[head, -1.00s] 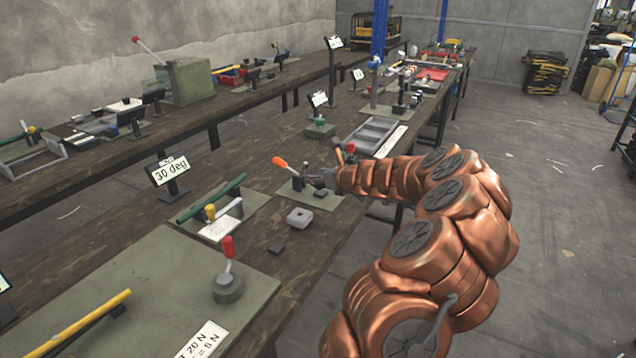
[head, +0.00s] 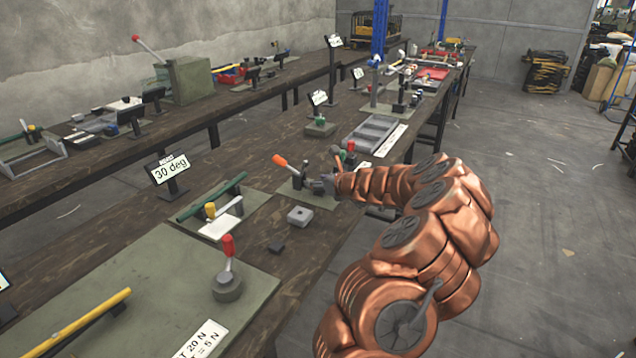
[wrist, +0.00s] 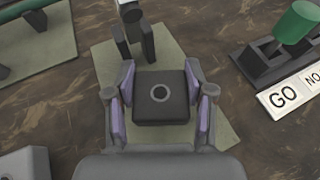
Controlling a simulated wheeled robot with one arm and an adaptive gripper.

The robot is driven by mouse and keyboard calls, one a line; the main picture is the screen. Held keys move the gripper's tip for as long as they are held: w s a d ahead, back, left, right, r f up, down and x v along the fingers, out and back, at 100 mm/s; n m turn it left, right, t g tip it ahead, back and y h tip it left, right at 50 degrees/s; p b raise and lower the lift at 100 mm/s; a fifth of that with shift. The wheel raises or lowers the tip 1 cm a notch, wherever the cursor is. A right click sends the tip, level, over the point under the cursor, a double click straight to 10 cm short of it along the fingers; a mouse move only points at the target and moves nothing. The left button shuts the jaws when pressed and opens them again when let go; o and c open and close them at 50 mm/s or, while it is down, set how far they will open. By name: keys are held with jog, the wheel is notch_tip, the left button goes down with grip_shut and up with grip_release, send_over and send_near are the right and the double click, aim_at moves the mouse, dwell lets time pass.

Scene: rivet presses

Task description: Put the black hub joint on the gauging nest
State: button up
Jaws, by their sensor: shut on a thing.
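The black hub joint (wrist: 160,97) is a dark square block with a round hole in its top. In the head view my gripper (head: 318,184) is over the green mat with the orange-handled clamp, and the joint is hard to make out there. Whether the joint touches anything below is hidden. A dark fixture with a green cylinder (wrist: 297,22) stands at the right of the wrist view behind a GO / NO label (wrist: 288,95). I cannot tell for sure which fixture is the gauging nest.
An orange lever (head: 280,160) stands just left of my gripper. A grey tray (head: 372,133) lies beyond. Bare wood shows around the mat.

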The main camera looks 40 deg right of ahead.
jog(key=o, duration=1.1)
jog(key=shift+o, duration=0.2)
jog(key=shift+r, duration=0.1)
jog(key=shift+s+r, duration=0.1)
jog(key=shift+s, duration=0.2)
jog(key=v, duration=1.1)
jog(key=shift+s, duration=0.15)
